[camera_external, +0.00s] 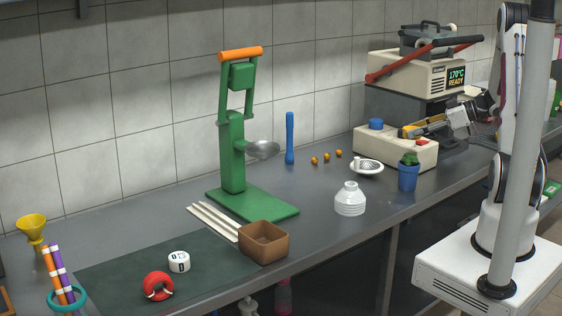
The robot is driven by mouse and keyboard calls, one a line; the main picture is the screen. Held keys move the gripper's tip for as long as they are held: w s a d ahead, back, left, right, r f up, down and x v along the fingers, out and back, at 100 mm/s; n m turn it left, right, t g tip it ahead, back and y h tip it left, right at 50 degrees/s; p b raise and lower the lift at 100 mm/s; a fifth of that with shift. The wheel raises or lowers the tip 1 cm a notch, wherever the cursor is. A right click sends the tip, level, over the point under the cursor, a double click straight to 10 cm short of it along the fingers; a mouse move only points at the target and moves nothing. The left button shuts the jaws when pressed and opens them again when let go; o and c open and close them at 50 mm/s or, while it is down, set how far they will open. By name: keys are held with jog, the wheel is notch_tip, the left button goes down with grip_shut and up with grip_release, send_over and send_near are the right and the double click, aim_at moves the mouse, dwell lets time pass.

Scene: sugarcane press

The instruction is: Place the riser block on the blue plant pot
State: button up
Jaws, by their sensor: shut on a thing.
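The blue plant pot (408,178) stands upright on the counter with a green plant in it, in front of a cream box. My gripper (414,131) is above the cream box, behind and above the pot, and points left. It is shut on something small. Yellow-orange and dark parts show around its fingertips, but I cannot make out the held thing's shape. I cannot tell for certain which thing is the riser block.
The cream box (424,154) has a blue knob (376,124). A white ribbed jar (350,200) and a white juicer dish (366,167) stand left of the pot. A green press (233,150) and a brown box (263,243) are further left. Counter right of the pot is clear.

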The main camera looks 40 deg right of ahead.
send_over(414, 163)
jog(key=shift+f, duration=2.25)
jog(key=shift+f, duration=1.85)
jog(key=shift+f, duration=0.15)
jog(key=o, duration=1.1)
jog(key=shift+r, duration=0.2)
jog(key=v, duration=1.2)
jog(key=shift+s+f, duration=0.1)
